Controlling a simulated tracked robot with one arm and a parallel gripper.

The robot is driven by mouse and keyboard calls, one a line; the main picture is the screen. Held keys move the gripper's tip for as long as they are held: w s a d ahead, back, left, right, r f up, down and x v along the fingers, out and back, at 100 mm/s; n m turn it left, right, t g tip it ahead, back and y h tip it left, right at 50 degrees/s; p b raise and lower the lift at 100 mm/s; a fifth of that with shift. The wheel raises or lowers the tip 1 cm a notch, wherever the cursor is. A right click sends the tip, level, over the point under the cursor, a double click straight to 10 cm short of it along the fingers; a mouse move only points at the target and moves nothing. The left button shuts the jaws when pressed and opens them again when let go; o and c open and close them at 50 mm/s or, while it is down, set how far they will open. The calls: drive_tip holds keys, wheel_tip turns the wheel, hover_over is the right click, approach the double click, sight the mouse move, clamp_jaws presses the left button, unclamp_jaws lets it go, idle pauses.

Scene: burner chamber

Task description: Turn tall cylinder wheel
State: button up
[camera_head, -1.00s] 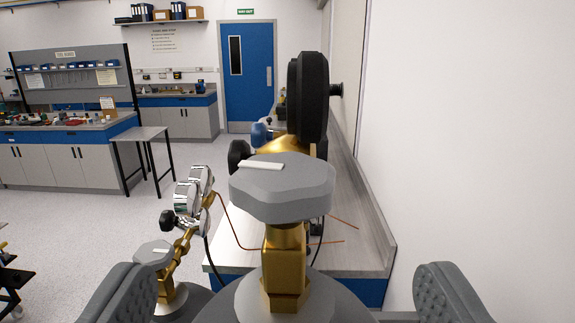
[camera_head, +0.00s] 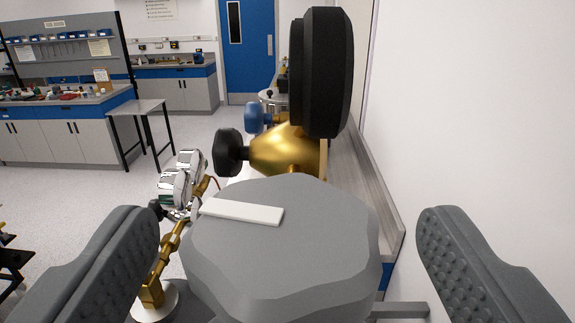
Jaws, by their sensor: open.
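The tall cylinder wheel (camera_head: 310,255) is a grey, lobed knob with a white bar (camera_head: 242,211) on its top. It fills the lower middle of the view, seen from above. My gripper (camera_head: 290,240) is open, with one padded grey finger to the left of the wheel and one to the right. Gaps show between the wheel and both fingers, so neither appears to touch it. The valve stem and the cylinder below are hidden by the wheel.
A regulator with chrome gauges (camera_head: 182,180) on brass fittings stands close by at left. Ahead is a brass torch body (camera_head: 285,150) with a large black disc (camera_head: 322,72) and black knob (camera_head: 230,152). A white wall (camera_head: 470,120) bounds the right.

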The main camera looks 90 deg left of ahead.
drive_tip(key=shift+a, duration=1.1)
drive_tip(key=c, duration=1)
drive_tip(key=shift+s+t+b, duration=0.1)
drive_tip(key=shift+t+b, duration=0.3)
drive_tip(key=shift+b, duration=0.15)
